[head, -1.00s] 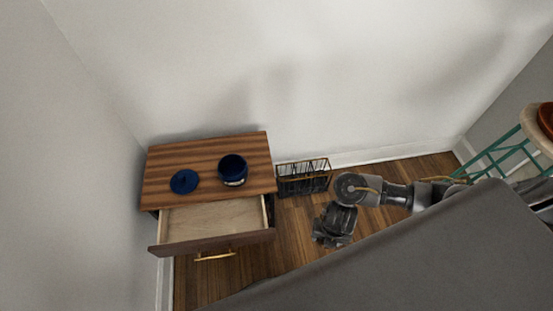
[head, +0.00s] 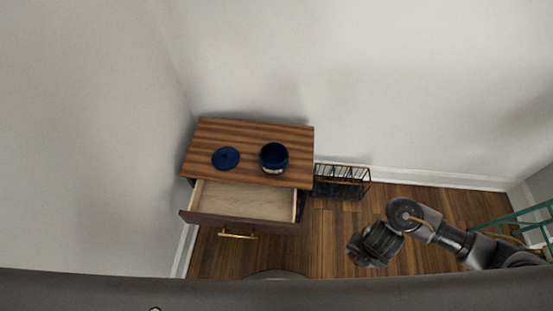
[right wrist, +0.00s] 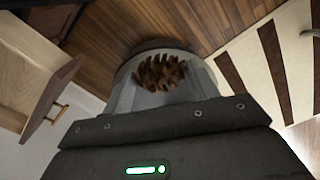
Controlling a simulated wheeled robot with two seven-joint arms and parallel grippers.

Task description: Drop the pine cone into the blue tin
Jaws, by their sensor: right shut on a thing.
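The blue tin (head: 274,158) stands open on the wooden cabinet top in the head view. Its round blue lid (head: 226,158) lies on the same top to its left. My right gripper (head: 366,250) is over the floor, to the right of the cabinet and apart from the tin. In the right wrist view, the brown pine cone (right wrist: 160,74) sits between the fingers of my right gripper (right wrist: 160,82), which is shut on it. The pine cone cannot be made out in the head view. My left gripper is not in view.
The wooden cabinet (head: 205,137) has its drawer (head: 245,199) pulled open and empty. A black wire rack (head: 341,182) stands on the floor right of the cabinet. A green-legged stand (head: 520,222) is at the right edge.

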